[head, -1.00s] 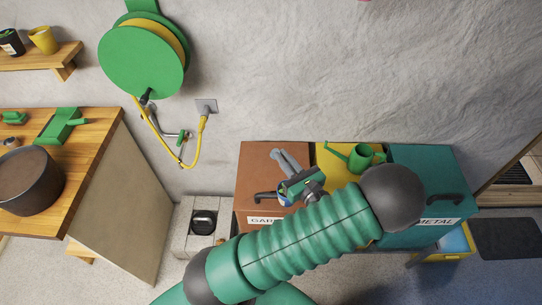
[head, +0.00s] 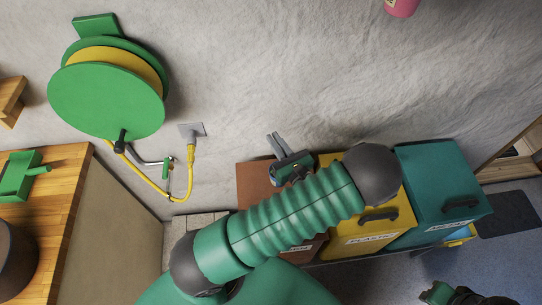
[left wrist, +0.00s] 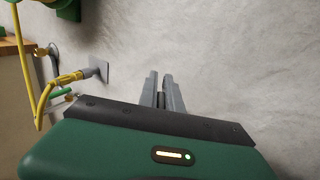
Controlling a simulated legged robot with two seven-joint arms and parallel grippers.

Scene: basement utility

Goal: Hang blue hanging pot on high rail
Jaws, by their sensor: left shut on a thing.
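My left gripper (head: 277,143) is raised in front of the grey wall, above the brown bin. Its two grey fingers point up and lie close together; they also show in the left wrist view (left wrist: 162,92). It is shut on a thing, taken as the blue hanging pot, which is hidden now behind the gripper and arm. No high rail shows in either view. A green and dark part at the lower right edge of the head view looks like my right gripper (head: 448,293); its fingers cannot be made out.
Brown (head: 252,178), yellow (head: 375,230) and teal (head: 440,185) bins stand against the wall. A green hose reel (head: 105,100) and yellow hose (head: 190,170) are at left, beside a wooden counter (head: 60,215). A pink object (head: 400,6) shows at the top edge. The wall above the bins is clear.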

